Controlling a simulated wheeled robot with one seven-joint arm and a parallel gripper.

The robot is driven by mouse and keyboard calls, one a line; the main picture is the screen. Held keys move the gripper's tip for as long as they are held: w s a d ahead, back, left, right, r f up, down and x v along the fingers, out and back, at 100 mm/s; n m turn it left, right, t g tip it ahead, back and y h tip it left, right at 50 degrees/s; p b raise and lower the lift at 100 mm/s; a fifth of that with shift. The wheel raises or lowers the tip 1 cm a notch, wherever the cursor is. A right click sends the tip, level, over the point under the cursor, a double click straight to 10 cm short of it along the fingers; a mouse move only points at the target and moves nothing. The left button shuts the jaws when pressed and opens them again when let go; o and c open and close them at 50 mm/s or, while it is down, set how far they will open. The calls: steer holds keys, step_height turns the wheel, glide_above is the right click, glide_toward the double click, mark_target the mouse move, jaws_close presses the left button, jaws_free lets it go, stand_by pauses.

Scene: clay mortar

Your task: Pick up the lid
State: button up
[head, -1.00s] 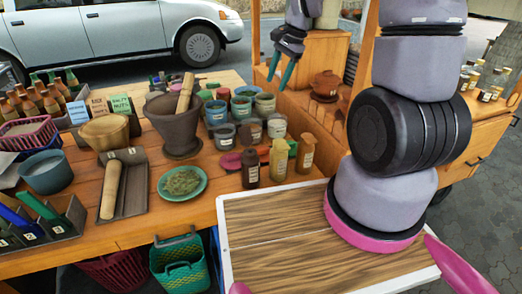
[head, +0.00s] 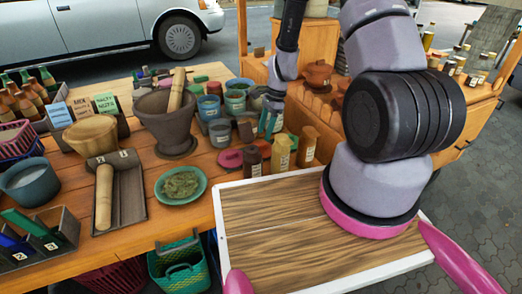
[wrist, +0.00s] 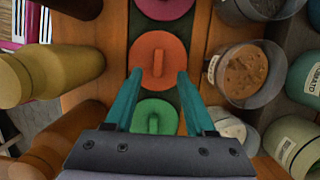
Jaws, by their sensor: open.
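Three round lids with raised bar handles lie in a row in the wrist view: a pink-red lid (wrist: 163,6) at the top edge, an orange-red lid (wrist: 152,60) in the middle and a green lid (wrist: 155,117) lower down. My gripper (wrist: 159,74) is open and empty. Its teal fingertips overlap the lower part of the orange-red lid in the picture, one to each side of its handle. I cannot tell the height between them. In the head view, my gripper (head: 270,124) points down among the jars and bottles. A pink lid (head: 229,158) shows left of it.
Open jars, one with brown contents (wrist: 243,73), stand close on the right in the wrist view. A yellow bottle (wrist: 52,75) stands close on the left. In the head view, a mortar with pestle (head: 165,120) and a green plate (head: 181,186) stand left of my gripper.

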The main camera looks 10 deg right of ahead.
mark_target(261, 144)
steer(key=x, duration=0.5)
steer(key=shift+s, duration=0.1)
jaws_close()
